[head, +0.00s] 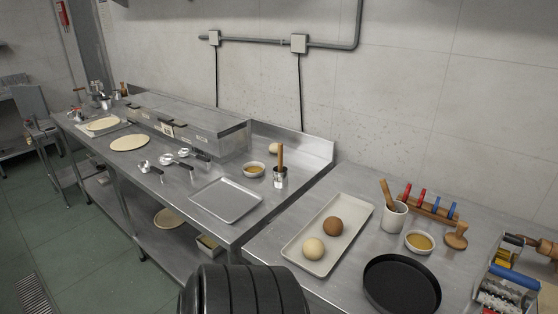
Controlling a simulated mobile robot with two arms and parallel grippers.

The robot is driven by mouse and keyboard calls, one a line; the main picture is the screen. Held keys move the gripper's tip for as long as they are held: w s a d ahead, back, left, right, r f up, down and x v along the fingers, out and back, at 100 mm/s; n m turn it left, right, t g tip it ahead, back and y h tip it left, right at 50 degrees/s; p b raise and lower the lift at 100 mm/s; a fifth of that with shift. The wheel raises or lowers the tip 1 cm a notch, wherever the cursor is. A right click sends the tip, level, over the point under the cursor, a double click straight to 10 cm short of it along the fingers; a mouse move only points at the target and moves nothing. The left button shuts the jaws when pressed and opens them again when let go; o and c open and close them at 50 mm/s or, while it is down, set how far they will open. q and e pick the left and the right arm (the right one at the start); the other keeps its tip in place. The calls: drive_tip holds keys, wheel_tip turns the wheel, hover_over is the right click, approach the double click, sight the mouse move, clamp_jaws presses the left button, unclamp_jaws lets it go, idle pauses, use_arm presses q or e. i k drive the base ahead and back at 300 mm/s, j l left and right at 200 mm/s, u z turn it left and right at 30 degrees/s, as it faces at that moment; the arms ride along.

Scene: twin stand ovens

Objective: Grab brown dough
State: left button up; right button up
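A round brown dough ball (333,226) rests on a long pale tray (351,207) on the right-hand steel table. A cream dough ball (314,248) lies on the same tray, in front and to the left of the brown one, close to it. Neither gripper is in view. A black ribbed part, which seems to be of my own body, fills the bottom middle and hides some of the table's front.
A black round pan (402,284) stands right of the tray. Behind it are a white cup (394,218) with a wooden tool, an oil bowl (419,242) and a wooden rack (432,208). An empty metal tray (226,199) lies on the left table.

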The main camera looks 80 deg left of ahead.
sight(333, 226)
drive_tip(key=u, duration=2)
drive_tip(key=l, duration=0.6)
drive_tip(key=k+l, duration=0.15)
drive_tip(key=l, duration=0.45)
